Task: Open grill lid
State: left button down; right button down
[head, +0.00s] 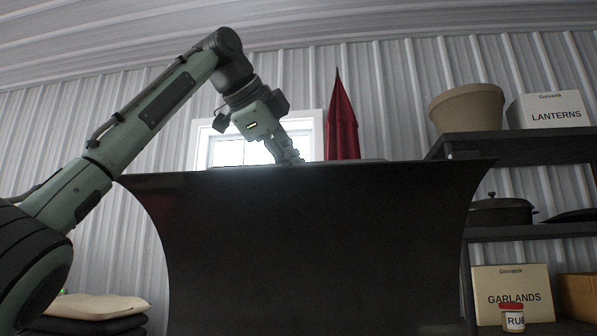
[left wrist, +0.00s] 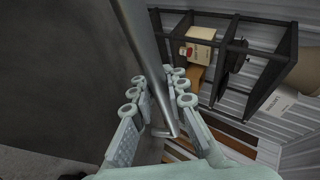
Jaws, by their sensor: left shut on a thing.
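The grill lid (head: 320,250) is a large black panel with curved sides that fills the lower middle of the head view. Its dark surface also fills the left of the left wrist view (left wrist: 50,80). My left arm reaches over the lid's top edge, and my left gripper (head: 290,160) is at that edge, its fingertips partly hidden behind it. In the left wrist view a round metal handle bar (left wrist: 141,38) runs between the fingers of my left gripper (left wrist: 158,92), which is shut on it. The rest of the grill is hidden behind the lid. My right gripper is not in view.
A dark shelf unit (head: 530,235) stands at the right with a tan pot (head: 467,107), a lanterns box (head: 550,110), a black cooking pot (head: 500,211) and a garlands box (head: 512,285). A closed red umbrella (head: 341,125) stands behind the lid. Cushions (head: 95,307) lie at the lower left.

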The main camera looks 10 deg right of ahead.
pick_arm(q)
jog(key=c, duration=1.5)
grip_release()
jog(key=shift+a+r, duration=0.1)
jog(key=shift+r, duration=0.4)
jog(key=shift+f, duration=0.1)
jog(key=v, duration=1.2)
jog(key=shift+s+f, duration=0.1)
